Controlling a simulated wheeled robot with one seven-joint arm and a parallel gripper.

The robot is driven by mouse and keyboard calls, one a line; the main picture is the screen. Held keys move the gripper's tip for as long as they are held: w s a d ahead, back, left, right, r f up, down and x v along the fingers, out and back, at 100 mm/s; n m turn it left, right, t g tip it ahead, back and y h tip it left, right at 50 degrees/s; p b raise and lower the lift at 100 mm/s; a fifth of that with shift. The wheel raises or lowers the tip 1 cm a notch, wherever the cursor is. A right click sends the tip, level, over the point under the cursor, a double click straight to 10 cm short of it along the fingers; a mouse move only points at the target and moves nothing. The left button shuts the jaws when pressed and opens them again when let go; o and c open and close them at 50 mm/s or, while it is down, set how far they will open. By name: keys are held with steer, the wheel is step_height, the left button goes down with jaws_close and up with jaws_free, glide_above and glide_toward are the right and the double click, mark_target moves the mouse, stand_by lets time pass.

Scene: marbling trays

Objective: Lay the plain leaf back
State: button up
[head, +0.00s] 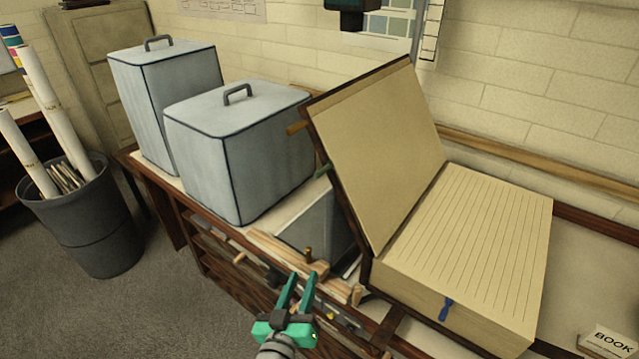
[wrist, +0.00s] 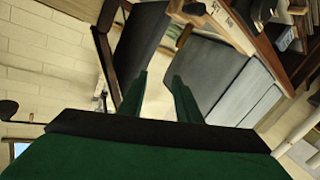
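A big book (head: 455,270) lies open on the bench, with a lined page on top of its thick block and a blue tab (head: 446,309) on its front side. The plain leaf (head: 375,150) is a blank tan sheet standing tilted up at the left of the lined page, leaning back to the left. A green tab (head: 323,171) and an orange tab (head: 296,128) stick out from its left edge. My gripper (head: 303,277) is open and empty, low in front of the bench, left of the book and apart from the leaf. Its two green fingers show apart in the wrist view (wrist: 160,78).
Two blue-grey covered boxes (head: 240,150) (head: 165,95) with handles stand left of the book. Wooden tools (head: 285,250) lie along the bench's front edge. A bin with paper rolls (head: 85,225) stands at the far left. A card marked BOOK (head: 606,343) is at the right.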

steer(key=w+a+r+m+h, duration=0.1)
steer(key=w+r+m+h, duration=0.1)
steer(key=r, duration=0.5)
steer(key=w+a+r+m+h, duration=0.1)
steer(key=w+r+m+h, duration=0.15)
steer(key=r, duration=0.35)
steer(key=m+g+h, duration=0.2)
steer(key=m+h, duration=0.1)
steer(key=m, duration=0.2)
glide_toward(320, 170)
steer(key=shift+n+y, duration=0.25)
steer(key=x, duration=0.9)
steer(key=shift+w+d+f, duration=0.15)
steer(key=shift+w+d, duration=0.15)
steer(key=shift+d, duration=0.05)
jaws_close()
